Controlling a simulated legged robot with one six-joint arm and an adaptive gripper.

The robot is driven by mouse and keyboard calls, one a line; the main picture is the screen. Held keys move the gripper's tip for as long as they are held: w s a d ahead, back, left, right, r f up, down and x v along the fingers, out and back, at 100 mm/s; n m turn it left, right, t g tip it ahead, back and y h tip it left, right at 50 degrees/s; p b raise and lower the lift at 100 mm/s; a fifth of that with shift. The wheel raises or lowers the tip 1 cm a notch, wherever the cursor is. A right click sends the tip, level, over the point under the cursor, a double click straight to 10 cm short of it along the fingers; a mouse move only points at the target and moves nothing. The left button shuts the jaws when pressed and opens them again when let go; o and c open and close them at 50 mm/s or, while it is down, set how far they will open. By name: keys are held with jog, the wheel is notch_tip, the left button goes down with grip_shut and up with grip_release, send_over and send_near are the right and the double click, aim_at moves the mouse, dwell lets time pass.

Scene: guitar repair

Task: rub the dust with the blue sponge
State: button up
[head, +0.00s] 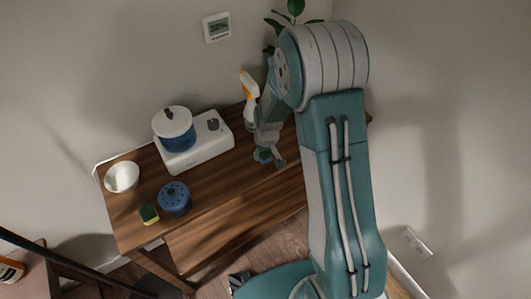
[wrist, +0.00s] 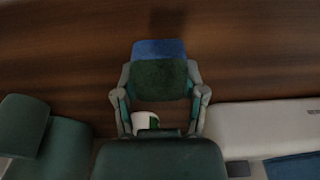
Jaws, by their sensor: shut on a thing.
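My gripper (head: 270,158) is low over the right part of the wooden table, seen in the head view. In the wrist view my gripper (wrist: 160,92) is shut on the blue sponge (wrist: 160,48), which has a dark green layer and sits between the fingertips. A little blue of the sponge (head: 262,156) shows in the head view. I cannot tell whether the sponge touches the table. A faint darker patch lies on the wood beyond the sponge in the wrist view; I cannot tell whether it is dust or shadow.
On the wooden table (head: 235,190) stand a white appliance (head: 200,150) with a blue pot (head: 176,134), a white bowl (head: 122,177), a blue round holder (head: 174,198) and a yellow-green sponge (head: 148,214). A spray bottle (head: 249,92) stands behind my gripper. The table's front middle is clear.

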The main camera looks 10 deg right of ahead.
jog(key=shift+a+r, duration=0.8)
jog(key=shift+r, duration=0.65)
jog(key=shift+d+r, duration=0.4)
jog(key=shift+r, duration=0.2)
jog(key=shift+d+r, duration=0.35)
jog(key=shift+r, duration=0.9)
jog(key=shift+a+r, duration=0.6)
jog(key=shift+r, duration=0.1)
jog(key=shift+d, duration=0.45)
